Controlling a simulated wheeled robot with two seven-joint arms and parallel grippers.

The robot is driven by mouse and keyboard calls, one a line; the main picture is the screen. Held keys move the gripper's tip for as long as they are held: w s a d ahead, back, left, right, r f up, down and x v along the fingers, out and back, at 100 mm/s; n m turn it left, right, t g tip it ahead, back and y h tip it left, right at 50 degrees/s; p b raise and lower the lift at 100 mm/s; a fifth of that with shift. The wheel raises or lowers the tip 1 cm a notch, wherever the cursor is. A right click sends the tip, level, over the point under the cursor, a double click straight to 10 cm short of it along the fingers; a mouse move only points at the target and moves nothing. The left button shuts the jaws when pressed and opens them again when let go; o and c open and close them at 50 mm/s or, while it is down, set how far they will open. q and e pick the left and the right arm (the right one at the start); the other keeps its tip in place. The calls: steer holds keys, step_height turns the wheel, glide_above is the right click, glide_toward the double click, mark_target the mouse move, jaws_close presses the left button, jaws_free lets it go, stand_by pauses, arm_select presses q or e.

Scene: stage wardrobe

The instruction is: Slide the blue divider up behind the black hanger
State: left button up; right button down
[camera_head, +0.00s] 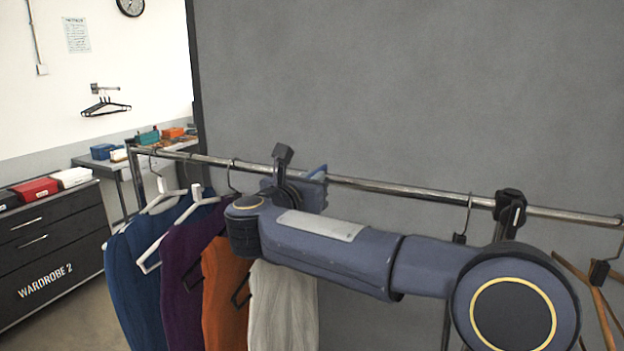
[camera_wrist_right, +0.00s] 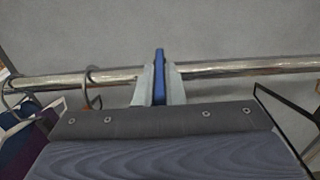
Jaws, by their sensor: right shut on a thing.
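The blue divider sits on the metal rail; it shows in the head view (camera_head: 320,171) and edge-on in the wrist view (camera_wrist_right: 159,72). My right gripper (camera_wrist_right: 158,88) is shut on it, with a grey finger on either side. My left gripper is out of view.
Blue (camera_head: 138,275), purple (camera_head: 185,262), orange (camera_head: 222,290) and whitish (camera_head: 285,305) garments hang left of and below my gripper. A black fitting (camera_head: 510,207) is on the rail at right, before a wooden hanger (camera_head: 602,300). The rail (camera_head: 400,187) between is bare.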

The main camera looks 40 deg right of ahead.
mark_target(442, 200)
steer(key=s+d+b, duration=0.1)
steer(key=s+b, duration=0.1)
steer(key=s+d+b, duration=0.2)
steer(key=s, duration=0.1)
steer(key=s+d+b, duration=0.1)
steer(key=s+b, duration=0.1)
steer(key=s, duration=0.1)
steer(key=shift+s+d+f+b, duration=0.15)
steer(key=shift+s+f+b, duration=0.15)
steer(key=shift+f, duration=0.1)
steer(key=s+d+b, duration=0.1)
steer(key=s+d, duration=0.1)
steer(key=s, duration=0.2)
steer(key=s+d+b, duration=0.1)
steer(key=s+d, duration=0.1)
steer(key=s, duration=0.2)
steer(key=s+d+b, duration=0.1)
steer(key=s+d, duration=0.1)
steer(key=s, duration=0.2)
steer(key=shift+s+d+r+b, duration=0.3)
steer(key=shift+s+d+r, duration=0.05)
steer(key=shift+s, duration=0.05)
steer(key=c, duration=1.5)
jaws_free()
steer(key=b+v, duration=0.1)
steer(key=v, duration=0.7)
steer(key=shift+d, duration=0.1)
